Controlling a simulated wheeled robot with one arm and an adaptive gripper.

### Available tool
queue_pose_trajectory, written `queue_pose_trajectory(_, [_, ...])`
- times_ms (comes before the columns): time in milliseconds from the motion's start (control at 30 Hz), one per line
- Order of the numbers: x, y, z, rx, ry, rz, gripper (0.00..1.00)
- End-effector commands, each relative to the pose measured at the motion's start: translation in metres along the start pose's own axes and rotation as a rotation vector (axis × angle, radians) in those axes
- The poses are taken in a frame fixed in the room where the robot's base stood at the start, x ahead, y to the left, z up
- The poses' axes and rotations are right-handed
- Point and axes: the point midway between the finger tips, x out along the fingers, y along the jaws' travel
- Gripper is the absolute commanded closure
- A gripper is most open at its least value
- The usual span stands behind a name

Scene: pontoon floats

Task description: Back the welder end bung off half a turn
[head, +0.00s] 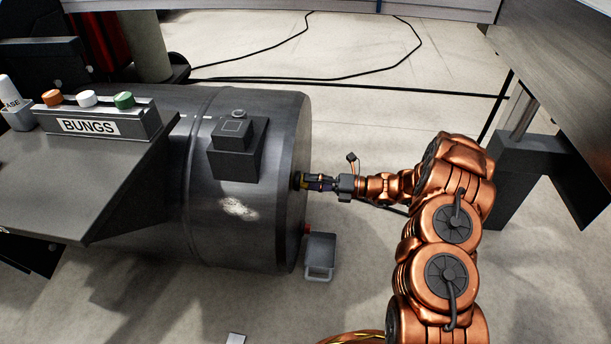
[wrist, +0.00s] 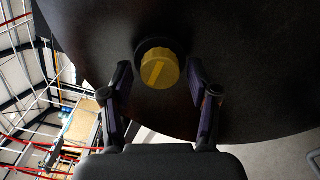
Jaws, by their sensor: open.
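A yellow bung (wrist: 160,70) with a raised bar across its face sits in a dark round seat on the flat end of a dark grey float. In the wrist view the bar slants slightly from upright. My gripper (wrist: 161,88) is open, with one finger on each side of the bung and a visible gap to both. In the head view the float (head: 258,222) lies on its side, and my gripper (head: 308,182) reaches its right end from the right. The bung is mostly hidden by the fingers there.
A grey shelf (head: 60,185) at left carries a rack labelled BUNGS (head: 92,127) with orange, white and green bungs. A dark box (head: 238,152) sits on top of the float. A small grey container (head: 320,255) stands beside the float's end. Cables (head: 330,78) cross the floor behind.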

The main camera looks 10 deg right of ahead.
Motion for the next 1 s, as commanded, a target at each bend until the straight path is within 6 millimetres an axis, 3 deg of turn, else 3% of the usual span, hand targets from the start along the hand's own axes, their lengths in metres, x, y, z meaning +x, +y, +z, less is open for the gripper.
queue_pose_trajectory(467, [0.0001, 0.0059, 0.0024, 0.249, 0.001, 0.000, 0.40])
queue_pose_trajectory(1000, [0.0001, 0.0011, 0.0001, 0.774, 0.001, -0.001, 0.40])
